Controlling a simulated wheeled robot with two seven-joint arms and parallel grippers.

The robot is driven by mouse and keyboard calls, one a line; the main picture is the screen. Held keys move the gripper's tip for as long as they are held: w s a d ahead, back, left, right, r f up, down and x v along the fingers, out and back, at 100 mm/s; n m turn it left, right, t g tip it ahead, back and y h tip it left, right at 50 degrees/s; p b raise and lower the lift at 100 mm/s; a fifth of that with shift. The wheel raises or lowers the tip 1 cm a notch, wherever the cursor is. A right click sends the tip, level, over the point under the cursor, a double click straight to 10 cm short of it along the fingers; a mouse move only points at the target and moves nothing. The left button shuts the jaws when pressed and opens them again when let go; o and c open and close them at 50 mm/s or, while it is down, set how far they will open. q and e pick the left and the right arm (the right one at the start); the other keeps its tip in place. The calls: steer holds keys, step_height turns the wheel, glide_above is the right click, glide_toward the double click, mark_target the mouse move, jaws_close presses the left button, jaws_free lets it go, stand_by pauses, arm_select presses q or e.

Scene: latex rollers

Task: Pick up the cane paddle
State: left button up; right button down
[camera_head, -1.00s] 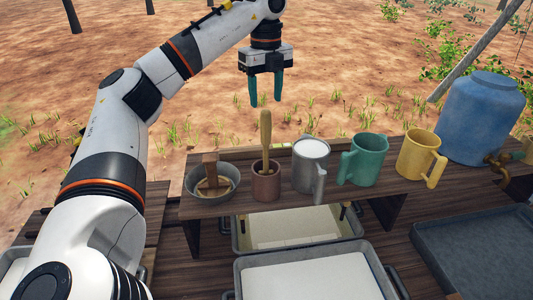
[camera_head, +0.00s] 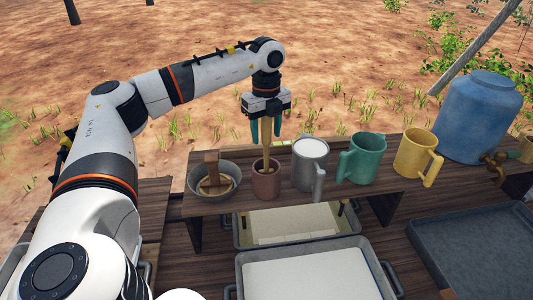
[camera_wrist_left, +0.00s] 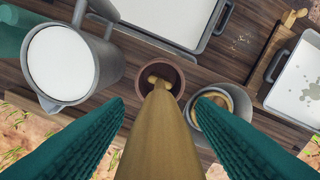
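The cane paddle (camera_head: 266,154) is a tan stick standing upright in a small brown cup (camera_head: 266,184) on the wooden shelf. In the left wrist view the paddle (camera_wrist_left: 160,135) rises toward the camera, with its lower end in the cup (camera_wrist_left: 172,74). My left gripper (camera_head: 265,134) points down over the paddle, hiding its top in the head view. Its teal fingers (camera_wrist_left: 160,102) are open, one on each side of the paddle, with gaps showing in the wrist view. My right gripper is not in view.
A grey bowl (camera_head: 229,191) with a wooden block stands left of the cup. A grey pitcher (camera_head: 309,174) with white liquid stands close on the right, then a green mug (camera_head: 366,162), a yellow mug (camera_head: 413,163) and a blue barrel (camera_head: 480,115). Trays (camera_head: 240,270) lie below.

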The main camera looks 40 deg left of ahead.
arm_select(q)
steer(key=c, duration=1)
steer(key=shift+r, duration=0.2)
